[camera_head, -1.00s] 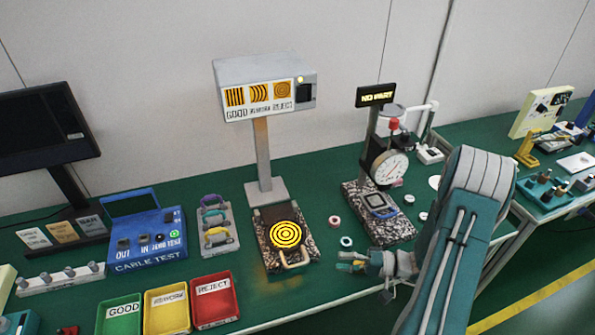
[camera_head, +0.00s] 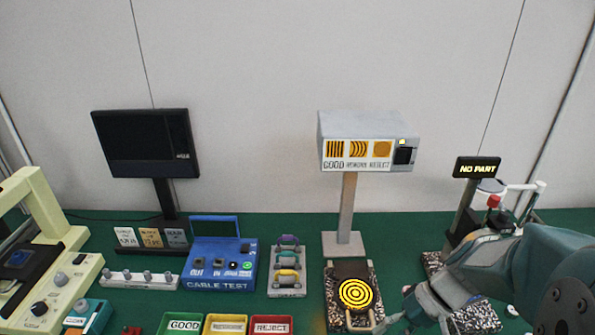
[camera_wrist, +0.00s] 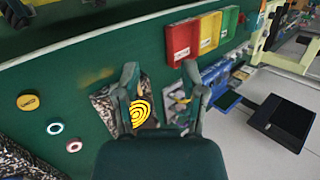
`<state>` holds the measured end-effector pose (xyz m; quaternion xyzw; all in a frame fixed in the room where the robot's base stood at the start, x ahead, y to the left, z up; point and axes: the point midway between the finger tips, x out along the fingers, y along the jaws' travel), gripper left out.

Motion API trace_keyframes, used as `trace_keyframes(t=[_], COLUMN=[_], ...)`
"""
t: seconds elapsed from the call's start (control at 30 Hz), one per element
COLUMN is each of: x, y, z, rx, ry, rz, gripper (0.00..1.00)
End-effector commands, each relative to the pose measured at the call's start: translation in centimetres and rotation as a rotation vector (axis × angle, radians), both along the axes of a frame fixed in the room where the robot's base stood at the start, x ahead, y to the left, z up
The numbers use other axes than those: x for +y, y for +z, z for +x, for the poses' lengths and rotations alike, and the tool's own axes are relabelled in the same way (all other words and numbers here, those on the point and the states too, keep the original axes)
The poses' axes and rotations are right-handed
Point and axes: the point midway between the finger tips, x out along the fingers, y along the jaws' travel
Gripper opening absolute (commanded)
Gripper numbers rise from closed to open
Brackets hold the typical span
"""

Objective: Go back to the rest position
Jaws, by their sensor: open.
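My gripper (camera_wrist: 160,75) is open and empty in the wrist view, its two fingers apart above the bench. Between and below the fingers lies a granite block with a yellow and black ringed disc (camera_wrist: 141,110). In the head view my gripper (camera_head: 397,318) is low at the right, beside the ringed disc (camera_head: 356,293), partly cut off by the lower edge. My arm (camera_head: 540,275) fills the lower right corner and hides part of the dial gauge stand.
Green (camera_head: 183,325), yellow (camera_head: 226,325) and red (camera_head: 270,325) trays stand at the front. A blue cable tester (camera_head: 222,265), a pattern display (camera_head: 365,140) and a dark monitor (camera_head: 145,145) stand behind. Loose rings (camera_wrist: 55,128) lie on the green bench.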

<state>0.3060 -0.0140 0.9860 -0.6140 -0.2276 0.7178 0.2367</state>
Motion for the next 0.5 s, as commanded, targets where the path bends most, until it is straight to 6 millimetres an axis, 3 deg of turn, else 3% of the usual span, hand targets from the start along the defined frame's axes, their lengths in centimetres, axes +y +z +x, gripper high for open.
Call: trace_keyframes(t=[0.5], x=[1.4], y=[7.5], z=[-3.8], rx=[-0.337], ry=[-0.037], rz=[-0.525], gripper=[0.54])
